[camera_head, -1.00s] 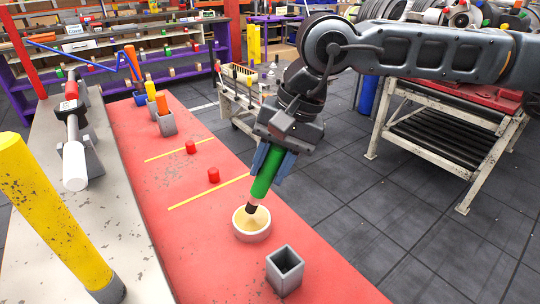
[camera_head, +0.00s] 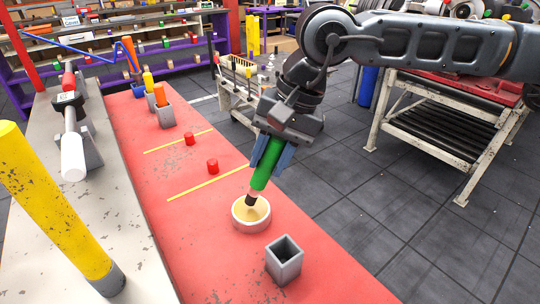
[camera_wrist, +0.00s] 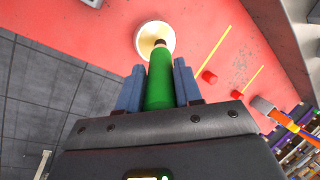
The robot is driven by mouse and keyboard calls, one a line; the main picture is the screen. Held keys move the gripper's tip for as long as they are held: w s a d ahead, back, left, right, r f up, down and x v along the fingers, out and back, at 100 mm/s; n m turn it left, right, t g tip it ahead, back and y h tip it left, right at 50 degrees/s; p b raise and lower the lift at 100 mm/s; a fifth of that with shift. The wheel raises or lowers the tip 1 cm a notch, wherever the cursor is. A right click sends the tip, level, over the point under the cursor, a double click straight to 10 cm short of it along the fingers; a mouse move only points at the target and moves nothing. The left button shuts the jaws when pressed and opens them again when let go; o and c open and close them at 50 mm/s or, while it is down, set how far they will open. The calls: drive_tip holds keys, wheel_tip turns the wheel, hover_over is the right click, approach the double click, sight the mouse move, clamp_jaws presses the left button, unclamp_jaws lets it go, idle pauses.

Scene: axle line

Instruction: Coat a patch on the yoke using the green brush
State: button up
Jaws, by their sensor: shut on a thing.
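My gripper (camera_head: 269,158) is shut on the green brush (camera_head: 263,172), which is tilted with its dark ferrule and bristles downward. The bristle end is inside the round white-rimmed dish (camera_head: 239,223) of yellowish paste; I cannot tell how deep it sits. In the wrist view the green brush (camera_wrist: 159,85) lies between the two blue-grey fingers, with the dish (camera_wrist: 143,48) beyond its tip. A shaft-like assembly with a white cylinder (camera_head: 73,158), a black part and a red end rests on grey supports on the left ledge. I cannot tell which part is the yoke.
A square grey empty holder (camera_head: 284,264) stands near the dish. Two red cylinders (camera_head: 212,166) and yellow lines mark the red bench top (camera_head: 200,225). Holders with orange (camera_head: 159,95), yellow and blue-based items stand farther back. A yellow post (camera_head: 50,205) rises at the front left.

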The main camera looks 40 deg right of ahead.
sight(271, 139)
drive_tip(key=shift+f+b, duration=0.65)
drive_tip(key=shift+b, duration=0.15)
idle(0.7)
drive_tip(key=shift+s+f+b, duration=0.1)
drive_tip(key=shift+f+b, duration=0.05)
drive_tip(key=shift+b, duration=0.55)
idle(2.5)
drive_tip(key=shift+r+p, duration=0.85)
drive_tip(key=shift+r, duration=2.75)
